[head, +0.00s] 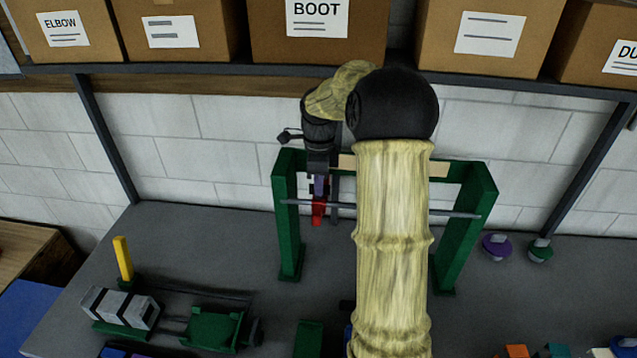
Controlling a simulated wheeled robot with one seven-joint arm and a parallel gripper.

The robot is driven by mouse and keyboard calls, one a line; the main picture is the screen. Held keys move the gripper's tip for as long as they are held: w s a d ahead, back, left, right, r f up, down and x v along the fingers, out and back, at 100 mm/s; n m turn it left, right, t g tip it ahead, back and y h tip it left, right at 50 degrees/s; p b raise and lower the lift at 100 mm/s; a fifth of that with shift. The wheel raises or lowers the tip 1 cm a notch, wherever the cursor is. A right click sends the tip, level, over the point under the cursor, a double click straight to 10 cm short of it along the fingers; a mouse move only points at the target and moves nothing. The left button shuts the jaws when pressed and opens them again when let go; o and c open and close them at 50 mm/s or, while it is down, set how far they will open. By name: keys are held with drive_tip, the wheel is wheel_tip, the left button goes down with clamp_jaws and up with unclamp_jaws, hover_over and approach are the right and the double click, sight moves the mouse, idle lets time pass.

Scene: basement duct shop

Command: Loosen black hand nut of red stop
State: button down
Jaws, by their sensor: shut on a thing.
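The red stop (318,210) sits on the grey horizontal rod (338,207) of a green frame (287,225), near the frame's left post. My gripper (318,190) points down right above the red stop. Its fingers are shut at the stop's top, where the black hand nut would sit. The nut itself cannot be made out; the fingers hide it.
A shelf with cardboard boxes (313,40) runs above the bench. A yellow post (123,260), a grey block (120,307) and a green cart-like part (213,328) stand front left. Purple (497,246) and green (540,250) knobs lie right of the frame.

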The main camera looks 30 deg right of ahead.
drive_tip(key=shift+r, duration=0.1)
drive_tip(key=n, duration=0.8)
drive_tip(key=shift+w+r+n, duration=0.1)
drive_tip(key=shift+n, duration=0.2)
drive_tip(key=n, duration=0.4)
drive_tip(key=shift+n, duration=0.3)
drive_tip(key=n, duration=0.4)
drive_tip(key=shift+d, duration=0.1)
drive_tip(key=c, duration=1.5)
unclamp_jaws()
